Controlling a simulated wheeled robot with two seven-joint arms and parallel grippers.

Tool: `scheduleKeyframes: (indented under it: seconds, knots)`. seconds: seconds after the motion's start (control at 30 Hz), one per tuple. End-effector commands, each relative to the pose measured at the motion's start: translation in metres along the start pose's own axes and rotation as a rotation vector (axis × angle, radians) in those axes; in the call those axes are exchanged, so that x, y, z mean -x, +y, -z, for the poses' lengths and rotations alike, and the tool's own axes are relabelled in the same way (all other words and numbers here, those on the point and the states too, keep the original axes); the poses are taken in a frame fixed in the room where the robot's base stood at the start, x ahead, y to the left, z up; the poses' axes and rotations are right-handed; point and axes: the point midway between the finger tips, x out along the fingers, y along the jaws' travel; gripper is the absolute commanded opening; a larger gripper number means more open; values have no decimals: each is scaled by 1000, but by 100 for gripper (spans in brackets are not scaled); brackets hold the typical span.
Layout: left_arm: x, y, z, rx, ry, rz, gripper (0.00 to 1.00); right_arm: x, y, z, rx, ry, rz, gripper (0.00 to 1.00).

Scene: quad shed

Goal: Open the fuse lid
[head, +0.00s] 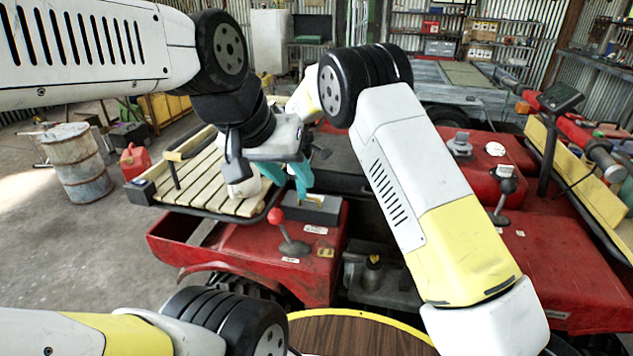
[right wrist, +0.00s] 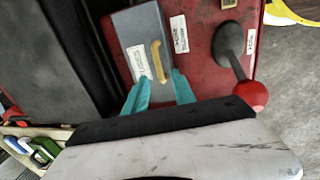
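The fuse box is a small grey box with a grey lid (head: 322,214) on the red hood, and the lid looks closed. A yellow handle (right wrist: 159,62) stands on the lid. My right gripper (head: 292,184) has teal fingers and hangs at the far side of the box. In the right wrist view, the fingers (right wrist: 161,80) are apart, one on each side of the handle's near end, with gaps showing and nothing clasped. Whether they touch the lid cannot be told. My left arm shows at the left, but I cannot make out its gripper.
A red-knobbed lever (head: 286,232) stands beside the box, left in the head view. A slatted wooden rack (head: 205,180) lies beyond it. A rusty barrel (head: 78,165) and a red can (head: 134,162) stand on the floor at left. A round wooden top (head: 350,336) is close in front.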

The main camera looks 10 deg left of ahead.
Motion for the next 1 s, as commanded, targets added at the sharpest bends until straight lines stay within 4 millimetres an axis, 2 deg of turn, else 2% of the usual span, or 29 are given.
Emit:
scheduleKeyframes:
  seconds: [0.03,0.2,0.47,0.5,0.67,1.0]
  knots:
    - [0,0,0,0,0,0,36,-8,0,0,0,-2,2,32]
    - [0,0,0,0,0,0,36,-20,0,0,0,-1,-1,32]
    - [0,0,0,0,0,0,36,-22,1,0,-1,0,-1,32]
    - [0,0,0,0,0,0,36,-22,0,0,-1,0,-1,30]
    - [0,0,0,0,0,0,36,-22,0,0,-1,0,0,0]
    - [0,0,0,0,0,0,36,-22,1,0,-2,0,-1,0]
